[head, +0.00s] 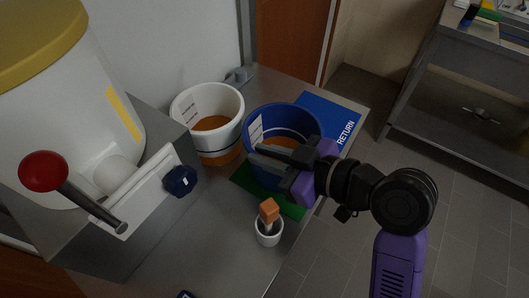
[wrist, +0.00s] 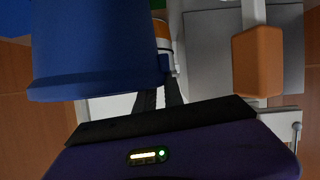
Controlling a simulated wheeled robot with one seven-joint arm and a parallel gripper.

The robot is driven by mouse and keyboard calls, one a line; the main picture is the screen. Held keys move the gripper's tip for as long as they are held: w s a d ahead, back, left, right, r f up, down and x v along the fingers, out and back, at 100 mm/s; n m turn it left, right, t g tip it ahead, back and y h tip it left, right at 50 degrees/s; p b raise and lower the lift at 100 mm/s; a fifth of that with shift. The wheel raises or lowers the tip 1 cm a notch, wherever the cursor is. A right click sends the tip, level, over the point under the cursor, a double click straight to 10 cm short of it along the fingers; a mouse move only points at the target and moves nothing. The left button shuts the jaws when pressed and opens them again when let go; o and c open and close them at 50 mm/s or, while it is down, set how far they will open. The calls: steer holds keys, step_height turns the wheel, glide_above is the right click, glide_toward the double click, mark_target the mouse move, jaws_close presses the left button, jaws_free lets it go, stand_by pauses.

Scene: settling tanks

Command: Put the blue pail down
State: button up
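The blue pail (head: 297,118) stands upright over a green mat (head: 291,208), with orange contents inside. I cannot tell whether its base touches the mat. A pale label shows on its inner wall. My gripper (head: 262,157) reaches in from the right and overlaps the pail's near side at about rim height. In the wrist view the blue pail (wrist: 95,45) fills the upper left, and my gripper's dark fingers (wrist: 160,95) are close together beside its edge. Whether anything is between them is unclear.
A white pail (head: 226,103) with orange contents stands left of the blue one. A blue RETURN mat (head: 345,122) lies behind right. A white cup (head: 268,238) holding an orange-topped item (head: 269,210) stands in front. A tank with a red-knobbed lever (head: 44,171) is at left.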

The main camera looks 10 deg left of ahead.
steer(key=o, duration=0.3)
steer(key=shift+d+r, duration=0.15)
steer(key=v, duration=1.1)
steer(key=shift+s+d+r+b, duration=0.15)
steer(key=shift+s+d+b, duration=0.05)
steer(key=shift+d+b, duration=0.15)
